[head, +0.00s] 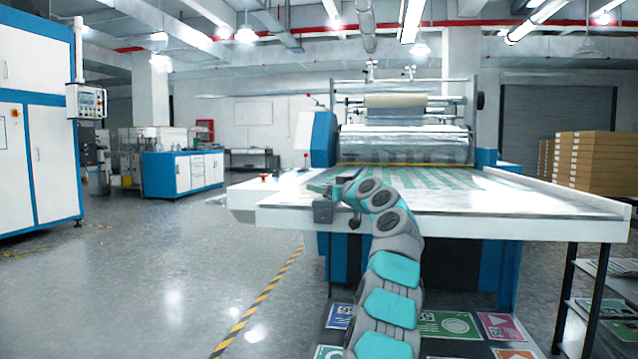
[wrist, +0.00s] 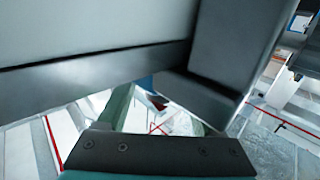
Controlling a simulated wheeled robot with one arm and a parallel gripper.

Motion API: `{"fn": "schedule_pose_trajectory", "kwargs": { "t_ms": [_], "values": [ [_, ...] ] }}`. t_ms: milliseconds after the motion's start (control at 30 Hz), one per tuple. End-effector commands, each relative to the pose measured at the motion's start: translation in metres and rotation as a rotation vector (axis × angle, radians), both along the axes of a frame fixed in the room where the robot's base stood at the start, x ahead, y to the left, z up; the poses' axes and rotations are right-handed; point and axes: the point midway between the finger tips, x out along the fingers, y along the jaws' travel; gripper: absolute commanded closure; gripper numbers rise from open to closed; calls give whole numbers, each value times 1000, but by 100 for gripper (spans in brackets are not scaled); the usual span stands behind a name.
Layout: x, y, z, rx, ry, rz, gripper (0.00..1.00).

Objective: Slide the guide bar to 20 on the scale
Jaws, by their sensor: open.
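The laminating machine's white table (head: 480,205) fills the middle right of the head view. At its front left corner a dark grey block (head: 323,211) sits at the edge, with a greenish bar (head: 319,187) behind it; these look like the guide bar. My gripper (head: 340,193) is at this corner, right beside the block, partly hidden by my arm. In the wrist view a large grey block (wrist: 90,50) fills the top, very close. One black finger pad with screws (wrist: 155,154) lies below it, with a gap between. I cannot tell whether they touch. No scale numbers are readable.
The laminator's rolls (head: 395,101) stand behind the table. Stacked brown boxes (head: 596,165) are at the right, and a blue and white cabinet (head: 183,171) at the left. The floor at left is clear.

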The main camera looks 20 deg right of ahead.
Motion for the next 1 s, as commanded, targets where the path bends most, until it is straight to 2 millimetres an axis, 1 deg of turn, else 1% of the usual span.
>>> {"fn": "schedule_pose_trajectory", "kwargs": {
  "t_ms": [100,233,600,633,1000],
  "values": [
    [10,1,2,-1,2,-1,32],
    [17,3,1,0,0,-1,32],
    [20,3,0,1,0,-1,32],
    [20,3,0,1,-1,-1,33],
    [20,4,0,1,0,0,75]
  ]
}}
